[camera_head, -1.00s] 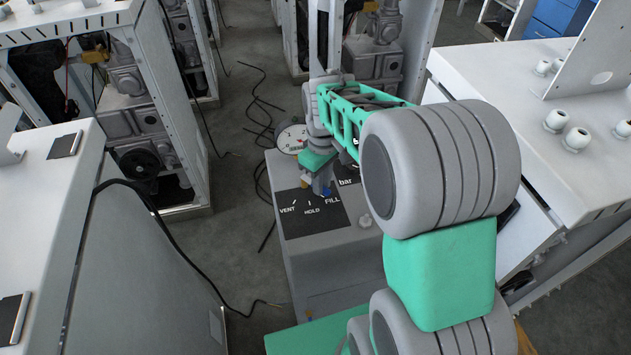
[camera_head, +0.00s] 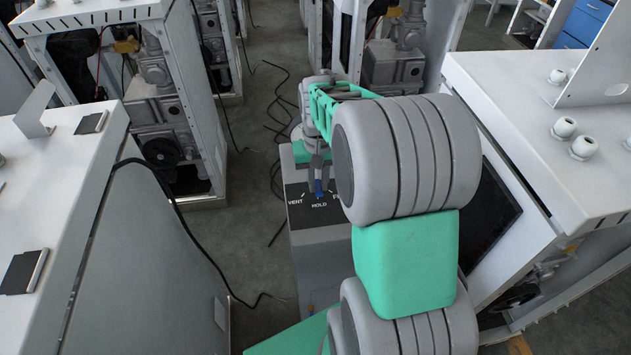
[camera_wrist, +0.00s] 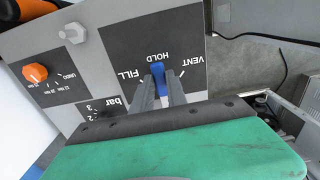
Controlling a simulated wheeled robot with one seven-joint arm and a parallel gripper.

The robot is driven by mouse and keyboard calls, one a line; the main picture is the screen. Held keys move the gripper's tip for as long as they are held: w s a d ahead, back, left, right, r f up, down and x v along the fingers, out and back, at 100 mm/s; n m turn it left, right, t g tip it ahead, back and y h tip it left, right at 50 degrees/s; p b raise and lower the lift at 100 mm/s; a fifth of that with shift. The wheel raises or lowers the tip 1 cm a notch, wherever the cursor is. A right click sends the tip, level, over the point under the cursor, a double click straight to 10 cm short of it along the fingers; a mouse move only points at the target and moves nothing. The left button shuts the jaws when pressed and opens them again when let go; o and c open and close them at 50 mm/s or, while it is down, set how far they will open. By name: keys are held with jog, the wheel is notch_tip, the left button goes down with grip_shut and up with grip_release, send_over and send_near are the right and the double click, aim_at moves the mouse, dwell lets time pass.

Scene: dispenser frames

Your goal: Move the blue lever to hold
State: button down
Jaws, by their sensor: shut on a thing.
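The blue lever (camera_head: 319,188) stands on a black dial panel (camera_head: 296,216) marked VENT, HOLD and FILL, on top of a grey box. In the wrist view the lever (camera_wrist: 158,78) lies between the two grey fingers of my gripper (camera_wrist: 161,90), and its visible end points at the HOLD mark. The FILL and VENT tick marks show on either side of it, clear of the lever. My gripper (camera_head: 319,176) is shut on the lever. My arm hides the right part of the panel in the head view, including most of the FILL label.
The wrist view shows a "bar" gauge face (camera_wrist: 100,108), an orange knob (camera_wrist: 36,73) and a grey hex knob (camera_wrist: 77,33) beside the dial. White cabinets stand left (camera_head: 60,190) and right (camera_head: 530,110) of the box. A black cable (camera_head: 190,235) hangs from the left cabinet.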

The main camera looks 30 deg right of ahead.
aim_at(318, 187)
dwell(0.4)
jog(key=c, duration=1.3)
grip_release()
notch_tip(318, 187, up, 8)
jog(key=shift+f+b, duration=0.1)
jog(key=shift+b, duration=0.2)
